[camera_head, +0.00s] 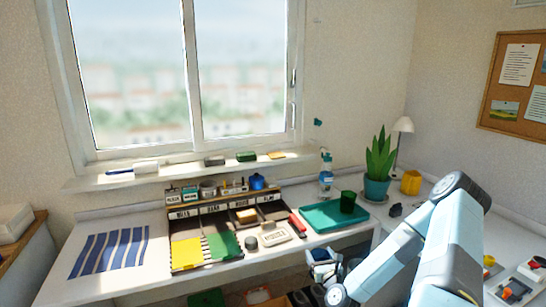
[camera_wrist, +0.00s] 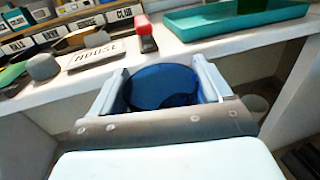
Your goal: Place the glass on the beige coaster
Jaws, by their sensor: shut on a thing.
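My gripper (camera_wrist: 160,82) is shut on a blue glass (camera_wrist: 163,88), which sits between the two pale fingers in the wrist view. In the head view my gripper (camera_head: 323,264) is in front of the desk's front edge, below the teal tray. The glass is largely hidden there. I cannot make out a beige coaster for certain. A small tan square (camera_head: 246,215) lies in the desk organizer, and a light plate with lettering (camera_head: 273,234) lies on the desk in front of it.
A teal tray (camera_head: 322,219) holds a dark green glass (camera_head: 348,201). A red stapler-like object (camera_head: 297,225) lies left of the tray. A spray bottle (camera_head: 326,178) and potted plant (camera_head: 378,170) stand behind. A striped blue mat (camera_head: 110,250) lies at left.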

